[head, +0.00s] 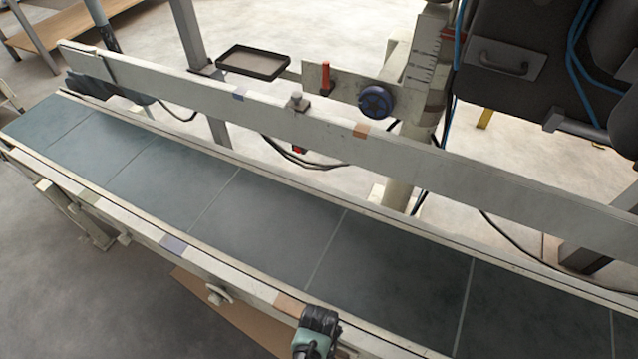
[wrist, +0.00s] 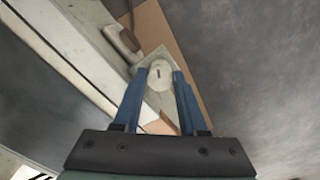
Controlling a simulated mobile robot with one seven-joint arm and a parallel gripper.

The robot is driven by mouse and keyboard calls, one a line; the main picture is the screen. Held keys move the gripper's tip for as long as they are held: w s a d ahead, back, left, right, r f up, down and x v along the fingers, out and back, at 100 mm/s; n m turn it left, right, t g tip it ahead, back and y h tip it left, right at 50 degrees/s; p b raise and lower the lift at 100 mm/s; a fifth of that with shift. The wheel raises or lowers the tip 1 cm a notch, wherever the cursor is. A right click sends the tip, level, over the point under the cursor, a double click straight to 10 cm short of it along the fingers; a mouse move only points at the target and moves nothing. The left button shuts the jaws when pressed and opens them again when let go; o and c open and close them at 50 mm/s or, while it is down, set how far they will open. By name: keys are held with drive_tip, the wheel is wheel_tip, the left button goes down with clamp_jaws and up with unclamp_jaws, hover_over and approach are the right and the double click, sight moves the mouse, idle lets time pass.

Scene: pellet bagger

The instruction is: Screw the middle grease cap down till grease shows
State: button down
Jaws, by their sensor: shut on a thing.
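The grease cap (wrist: 160,70) is a pale, round-topped piece with a small dark mark on its face. It sits in front of a pale plate on the conveyor's side in the wrist view. My gripper (wrist: 161,77) has its two blue fingers on either side of the cap, shut on it. The cap's lower part and the joint with its seat are hidden from me. I see no grease around it. In the head view only my teal and black arm part shows at the bottom edge; the fingers and this cap are out of sight there.
A brown board (wrist: 152,25) lies below. The conveyor belt (head: 270,225) is empty. A winged knob (head: 217,295) sticks out of the near rail, left of my arm.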

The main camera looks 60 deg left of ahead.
drive_tip(key=m+p, duration=0.1)
drive_tip(key=m, duration=0.4)
drive_tip(key=shift+m+p, duration=0.6)
drive_tip(key=shift+m, duration=2)
drive_tip(key=shift+c, duration=2.3)
unclamp_jaws()
wheel_tip(320, 180, up, 13)
drive_tip(key=p, duration=0.5)
